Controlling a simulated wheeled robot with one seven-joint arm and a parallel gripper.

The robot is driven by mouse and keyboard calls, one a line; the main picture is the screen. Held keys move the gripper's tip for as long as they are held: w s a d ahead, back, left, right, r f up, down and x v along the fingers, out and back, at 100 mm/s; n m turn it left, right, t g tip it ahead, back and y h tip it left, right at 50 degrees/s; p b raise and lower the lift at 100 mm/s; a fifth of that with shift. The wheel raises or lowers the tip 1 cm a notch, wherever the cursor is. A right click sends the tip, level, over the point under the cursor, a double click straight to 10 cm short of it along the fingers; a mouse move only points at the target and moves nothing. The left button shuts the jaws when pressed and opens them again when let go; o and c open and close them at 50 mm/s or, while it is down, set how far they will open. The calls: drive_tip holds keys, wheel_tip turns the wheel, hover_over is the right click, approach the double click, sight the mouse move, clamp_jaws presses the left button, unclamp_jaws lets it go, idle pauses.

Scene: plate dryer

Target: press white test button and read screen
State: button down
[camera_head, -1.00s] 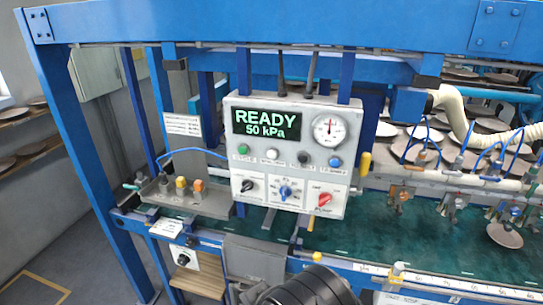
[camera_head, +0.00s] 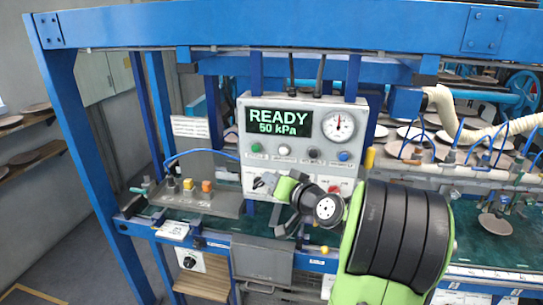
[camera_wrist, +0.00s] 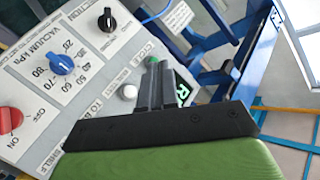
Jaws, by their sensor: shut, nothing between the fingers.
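The grey control panel (camera_head: 246,168) stands upright in the blue frame. Its screen (camera_head: 280,122) reads "READY 50 kPa" in green. The white button (camera_head: 284,150) is below the screen, between a green button (camera_head: 256,147) and a black one (camera_head: 314,153); it is also in the wrist view (camera_wrist: 129,92). My gripper (camera_head: 266,181) is shut and empty, in front of the panel, lower-left of the white button in the head view. In the wrist view my fingers (camera_wrist: 157,68) point at the panel beside the white button, hiding most of the screen. I cannot tell whether they touch the panel.
A pressure gauge (camera_head: 337,126) and a blue button (camera_head: 344,156) are at the panel's right. The wrist view shows a black knob (camera_wrist: 107,20), a blue vacuum knob (camera_wrist: 61,61) and a red switch (camera_wrist: 9,121). A grey tray (camera_head: 220,203) stands left, below a blue hose.

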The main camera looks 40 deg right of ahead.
sight(285, 158)
drive_tip(key=shift+s+d+r+m+h, duration=0.1)
drive_tip(key=shift+s+d+m+h, duration=0.05)
drive_tip(key=shift+d, duration=0.3)
drive_tip(key=shift+s+d+r+m+h, duration=0.1)
drive_tip(key=shift+d+m+h, duration=0.05)
drive_tip(key=shift+d, duration=0.25)
drive_tip(key=shift+w+d+p, duration=0.75)
drive_tip(key=shift+w+d, duration=0.15)
drive_tip(key=shift+d, duration=0.25)
drive_tip(key=shift+w+d+p, duration=0.8)
drive_tip(key=shift+w+d, duration=0.1)
drive_tip(key=shift+d, duration=0.25)
drive_tip(key=shift+w+d+p, duration=0.75)
drive_tip(key=shift+w+d, duration=0.15)
drive_tip(key=shift+d, duration=0.25)
drive_tip(key=shift+d, duration=0.1)
drive_tip(key=shift+w+d, duration=0.25)
